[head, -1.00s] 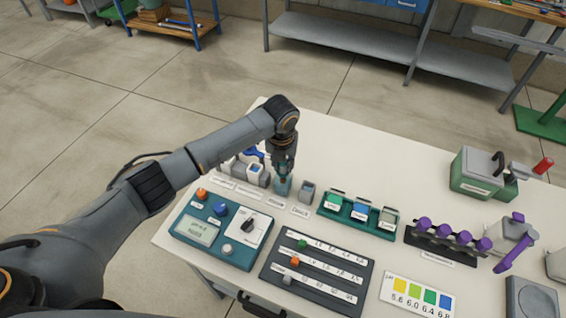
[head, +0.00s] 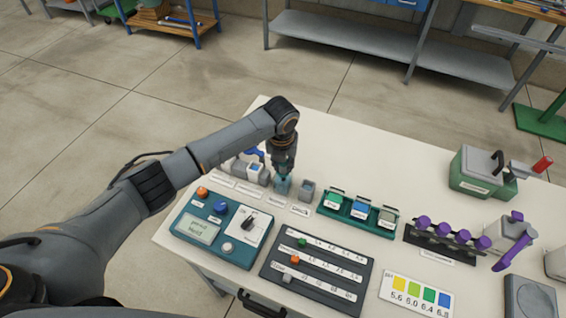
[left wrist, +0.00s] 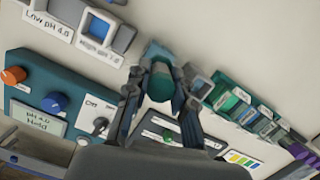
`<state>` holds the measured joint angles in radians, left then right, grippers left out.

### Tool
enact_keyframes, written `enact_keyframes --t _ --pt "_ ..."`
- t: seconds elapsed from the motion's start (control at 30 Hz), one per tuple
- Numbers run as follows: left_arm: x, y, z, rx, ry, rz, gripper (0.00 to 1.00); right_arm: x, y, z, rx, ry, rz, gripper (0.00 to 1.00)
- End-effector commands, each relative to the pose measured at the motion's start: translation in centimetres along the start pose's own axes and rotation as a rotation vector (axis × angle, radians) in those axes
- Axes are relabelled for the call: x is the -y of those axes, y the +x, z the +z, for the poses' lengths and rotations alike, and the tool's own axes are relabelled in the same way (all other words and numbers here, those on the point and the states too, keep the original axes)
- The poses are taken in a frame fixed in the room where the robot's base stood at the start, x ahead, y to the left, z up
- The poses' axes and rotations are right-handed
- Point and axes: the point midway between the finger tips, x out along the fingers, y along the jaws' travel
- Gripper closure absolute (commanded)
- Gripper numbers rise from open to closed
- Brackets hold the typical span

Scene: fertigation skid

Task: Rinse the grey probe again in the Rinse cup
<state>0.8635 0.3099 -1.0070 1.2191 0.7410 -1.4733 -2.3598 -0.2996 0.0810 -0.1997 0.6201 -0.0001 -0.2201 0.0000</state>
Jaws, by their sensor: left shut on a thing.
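My left gripper (head: 283,172) points down over the teal Rinse cup (head: 283,187), near the back left edge of the bench. Its fingers (left wrist: 159,100) are shut on a dark green, round-ended piece (left wrist: 160,82), which I take to be the top of the probe. The probe's grey part and tip are hidden, so I cannot tell how deep it sits in the cup. The cup's rim (left wrist: 155,48) shows behind the fingers in the left wrist view. My right gripper is not in view.
The grey Check cup (head: 307,190) stands close right of the Rinse cup. The pH cups (head: 255,171) stand to its left. The meter box (head: 195,231) and slider board (head: 318,273) lie in front, and the green rack (head: 350,218) is to the right.

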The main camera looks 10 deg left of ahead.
Motion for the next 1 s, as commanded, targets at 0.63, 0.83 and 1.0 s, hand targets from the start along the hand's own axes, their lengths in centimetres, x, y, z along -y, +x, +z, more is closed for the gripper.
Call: enact_keyframes --t 0.63,0.83,1.0 --pt "0.0 0.4 -0.1 0.0 0.0 0.0 1.0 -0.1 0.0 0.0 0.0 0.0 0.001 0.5" --pt "0.0 1.1 -0.1 0.0 0.0 0.001 1.0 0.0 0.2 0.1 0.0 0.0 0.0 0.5" --pt "0.0 1.0 -0.1 0.001 0.0 0.0 1.0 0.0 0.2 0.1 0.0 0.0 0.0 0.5"
